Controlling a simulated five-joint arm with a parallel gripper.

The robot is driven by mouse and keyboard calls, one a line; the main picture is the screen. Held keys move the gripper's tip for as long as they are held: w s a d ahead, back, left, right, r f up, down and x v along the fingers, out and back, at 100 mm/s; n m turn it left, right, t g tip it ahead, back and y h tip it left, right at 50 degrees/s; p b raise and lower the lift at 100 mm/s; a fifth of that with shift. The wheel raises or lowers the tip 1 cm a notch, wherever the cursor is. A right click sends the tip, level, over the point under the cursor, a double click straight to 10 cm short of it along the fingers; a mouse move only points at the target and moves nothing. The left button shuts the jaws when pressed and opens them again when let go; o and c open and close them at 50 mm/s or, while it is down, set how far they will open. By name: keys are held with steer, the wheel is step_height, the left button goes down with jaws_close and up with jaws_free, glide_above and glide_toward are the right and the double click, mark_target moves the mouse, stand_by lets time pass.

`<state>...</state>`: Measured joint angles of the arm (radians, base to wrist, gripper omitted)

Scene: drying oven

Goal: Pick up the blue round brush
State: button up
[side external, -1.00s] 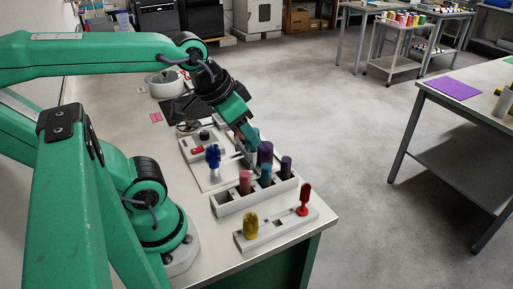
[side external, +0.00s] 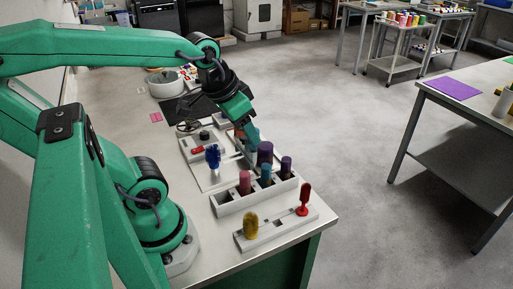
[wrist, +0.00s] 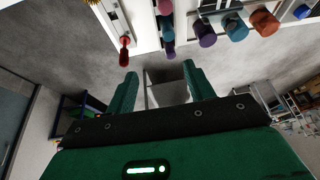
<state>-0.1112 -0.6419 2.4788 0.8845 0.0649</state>
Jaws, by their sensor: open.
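The blue round brush (side external: 213,157) stands upright, bristles up, beside the grey tray on the bench in the side view.
A grey rack holds a pink cylinder (side external: 245,181), a teal cylinder (side external: 266,173) and purple ones (side external: 265,152). A front holder carries a yellow brush (side external: 251,224) and a red brush (side external: 304,198). A white pot (side external: 165,84) stands at the back. The bench's right edge is close.

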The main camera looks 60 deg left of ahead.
mark_target(212, 147)
steer(key=s+a+f+n+g, duration=0.1)
steer(key=a+f, duration=0.3)
steer(key=a, duration=0.1)
steer(key=a+f+n+g, duration=0.1)
steer(key=a+f+g, duration=0.1)
steer(key=a+f, duration=0.2)
steer(key=s+a+f+n+g, duration=0.1)
steer(key=a+f, duration=0.3)
steer(key=a, duration=0.4)
steer(key=shift+s+a+f+g+h, duration=0.25)
steer(key=shift+s+g+h, duration=0.05)
steer(key=shift+s+g, duration=0.1)
steer(key=shift+f, duration=1.3)
steer(key=shift+f, duration=0.1)
steer(key=shift+d+f, duration=0.1)
steer(key=shift+f, duration=2.4)
